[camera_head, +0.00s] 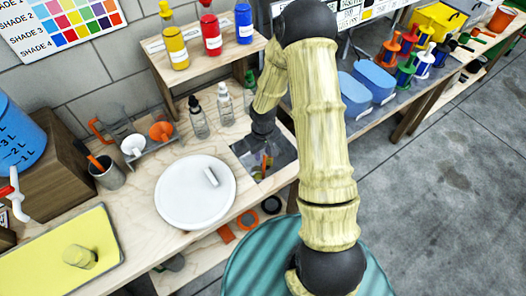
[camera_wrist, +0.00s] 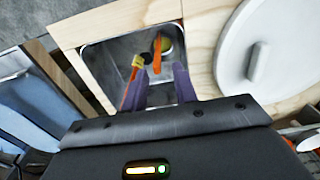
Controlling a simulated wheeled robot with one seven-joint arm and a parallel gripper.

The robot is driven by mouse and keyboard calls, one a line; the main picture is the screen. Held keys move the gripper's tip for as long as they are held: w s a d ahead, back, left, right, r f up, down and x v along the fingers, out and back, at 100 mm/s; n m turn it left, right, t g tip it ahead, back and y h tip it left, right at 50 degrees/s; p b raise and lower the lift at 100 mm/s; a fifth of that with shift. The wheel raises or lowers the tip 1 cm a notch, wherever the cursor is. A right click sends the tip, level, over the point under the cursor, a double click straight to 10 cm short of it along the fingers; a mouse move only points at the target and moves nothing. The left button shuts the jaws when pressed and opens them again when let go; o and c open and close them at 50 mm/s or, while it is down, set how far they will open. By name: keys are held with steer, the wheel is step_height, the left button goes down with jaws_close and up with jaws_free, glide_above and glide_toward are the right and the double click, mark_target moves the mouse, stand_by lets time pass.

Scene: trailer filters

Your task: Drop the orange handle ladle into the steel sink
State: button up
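The steel sink (camera_head: 246,150) is a square basin set in the wooden bench; its rim also shows in the wrist view (camera_wrist: 97,58). My gripper (camera_wrist: 159,68) points down over the sink, its two purple fingers apart. An orange handle (camera_wrist: 157,55) shows between and beyond the fingertips, over the basin. Another thin orange piece with a yellow block (camera_wrist: 137,61) runs along the left finger. I cannot tell which of these is the ladle's handle, or whether they touch the basin. In the head view, orange (camera_head: 264,163) shows in the sink, partly blurred.
A round white plate (camera_head: 180,205) with a small white piece lies left of the sink. Clear dropper bottles (camera_head: 198,118) stand behind. Blue boxes (camera_head: 370,85) lie right of my arm.

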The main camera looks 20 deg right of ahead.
step_height(320, 180, up, 12)
steer(key=b, duration=0.1)
steer(key=shift+s+r, duration=0.1)
stand_by(0.6)
steer(key=s+r+m+t, duration=0.1)
steer(key=s+r, duration=0.3)
steer(key=s, duration=0.2)
steer(key=s+r+m+t, duration=0.1)
steer(key=s+r+m, duration=0.1)
steer(key=s+r, duration=0.3)
steer(key=shift+s+a+m, duration=0.15)
steer(key=shift+s+m, duration=0.15)
steer(key=shift+s, duration=0.85)
stand_by(1.2)
